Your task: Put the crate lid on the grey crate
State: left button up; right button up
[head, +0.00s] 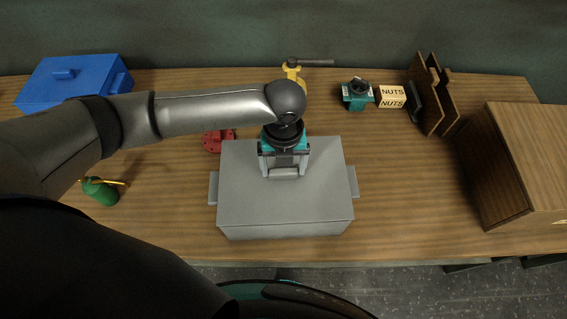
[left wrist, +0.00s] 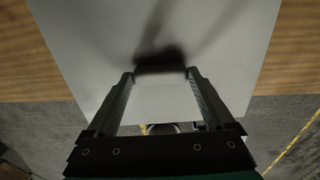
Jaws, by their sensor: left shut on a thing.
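The grey crate (head: 285,233) stands near the front edge of the table, with a side handle on its left and right. The flat grey crate lid (head: 285,208) covers its top and looks level and lined up; I cannot tell if a small gap is left beneath it. My left gripper (head: 284,171) points down over the lid's middle, shut on the lid's handle. In the left wrist view the fingertips (left wrist: 160,72) are on both sides of the handle, with the lid (left wrist: 85,40) spread below. The crate's inside is hidden. My right gripper is not in view.
Behind are a red casting (head: 213,140), a yellow-handled valve (head: 292,72), a teal part (head: 357,93) and a NUTS box (head: 391,96). A blue box (head: 72,78) and green oil can (head: 101,191) are left. A wooden rack (head: 437,95) and wooden box (head: 515,165) are right.

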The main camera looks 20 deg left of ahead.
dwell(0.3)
pick_arm(q)
jog(key=o, duration=1.3)
jog(key=shift+f, duration=0.1)
notch_tip(320, 180, up, 15)
